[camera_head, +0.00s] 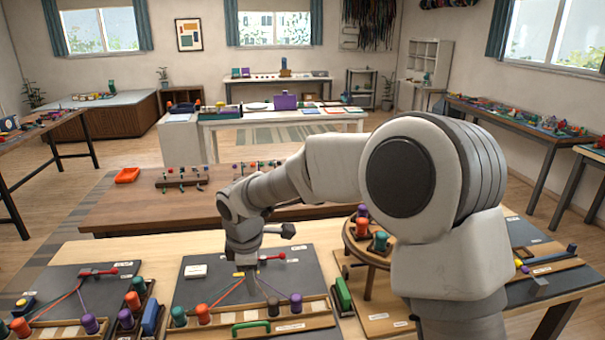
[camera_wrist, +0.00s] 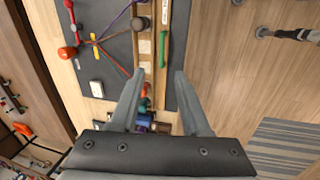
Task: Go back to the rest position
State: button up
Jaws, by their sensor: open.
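My gripper (camera_head: 249,284) hangs at the end of my bent arm over the dark grey board (camera_head: 200,286) in the middle of the near table. In the wrist view my gripper (camera_wrist: 158,84) has its two fingers apart, with nothing held between them. Part of the board behind the gripper is hidden in the head view.
A green handle (camera_head: 250,326) lies at the rack's front. A round wooden stand (camera_head: 352,238) with bobbins is to the right, partly behind my arm. Another cord board (camera_head: 45,284) lies to the left.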

jog(key=s+d+r+m+t, duration=0.1)
jog(key=s+d+r+m, duration=0.25)
jog(key=d, duration=0.25)
jog(key=s+d+r+m+h, duration=0.1)
jog(key=s+d+r+m, duration=0.15)
jog(key=d+r, duration=0.3)
jog(key=s+d+r+m+t, duration=0.1)
jog(key=s+d+r+m, duration=0.1)
jog(key=d+r+m, duration=0.35)
jog(key=s+d+m+t, duration=0.1)
jog(key=s+d+m, duration=0.7)
jog(key=s+d, duration=0.3)
jog(key=s, duration=0.4)
jog(key=shift+d+f+y, duration=0.15)
jog(key=shift+d+y, duration=0.05)
jog(key=shift+y, duration=0.1)
